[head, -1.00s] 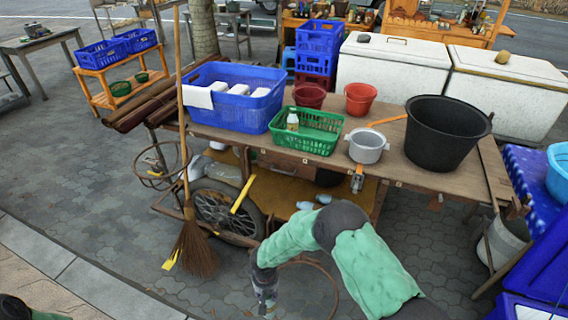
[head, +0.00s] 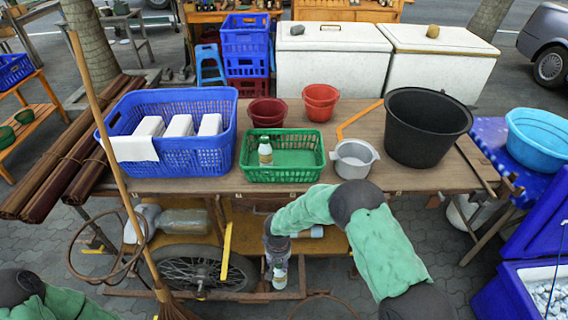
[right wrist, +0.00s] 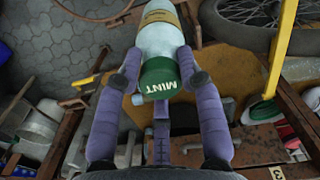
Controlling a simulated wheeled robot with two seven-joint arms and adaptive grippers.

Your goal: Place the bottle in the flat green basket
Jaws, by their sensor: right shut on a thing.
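The flat green basket (head: 283,175) sits on the wooden cart top, right of a larger blue basket. A small bottle with a green lid (head: 265,150) stands inside it at the left. My right gripper (head: 277,250) is shut on another bottle (head: 279,277), held low in front of the cart, below the tabletop edge and the basket. In the right wrist view this bottle (right wrist: 158,45) is pale with a green cap marked MINT, between the two fingers (right wrist: 160,85). My left arm shows only at the bottom left; its gripper is out of view.
The blue basket (head: 180,155) holds white blocks. A metal pot (head: 353,160), a black tub (head: 427,128) and red buckets (head: 320,102) stand around the green basket. A broom handle (head: 112,165) leans at the left. The cart's edge (head: 400,185) lies above my right gripper.

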